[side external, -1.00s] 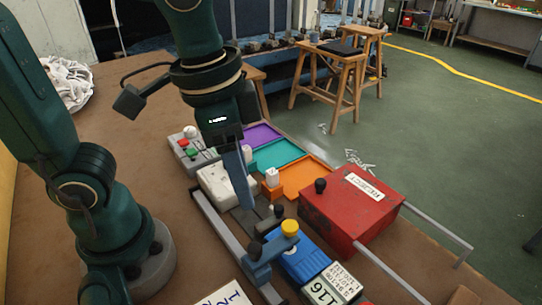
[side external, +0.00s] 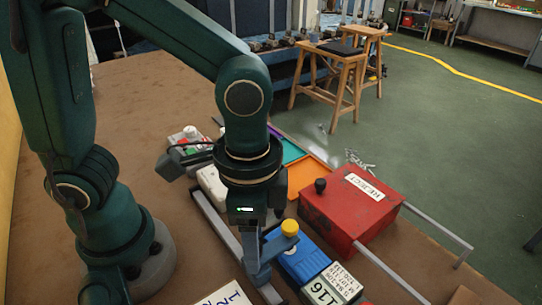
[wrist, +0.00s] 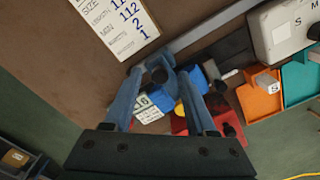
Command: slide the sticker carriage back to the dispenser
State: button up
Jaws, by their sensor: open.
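The sticker carriage (side external: 276,247) is a grey-blue bar on the rail beside the bright blue block with a yellow knob (side external: 290,228). Its dark round knob (wrist: 159,75) shows in the wrist view between my fingertips. My gripper (side external: 257,272) is open and low over the carriage, with its fingers (wrist: 160,70) on either side of the knob. I cannot tell whether they touch it. The side view hides the knob behind my gripper. The white box that looks like the dispenser (side external: 208,186) stands farther back along the rail; its lettered top (wrist: 284,30) is at the wrist view's upper right.
A red reject box (side external: 345,208) with a black knob stands right of the blue block. Orange (side external: 310,180) and teal (side external: 291,151) trays lie behind. A size card (side external: 226,296) lies at the front. The rail (side external: 222,226) runs alongside.

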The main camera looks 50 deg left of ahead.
grip_shut()
dwell(1.4)
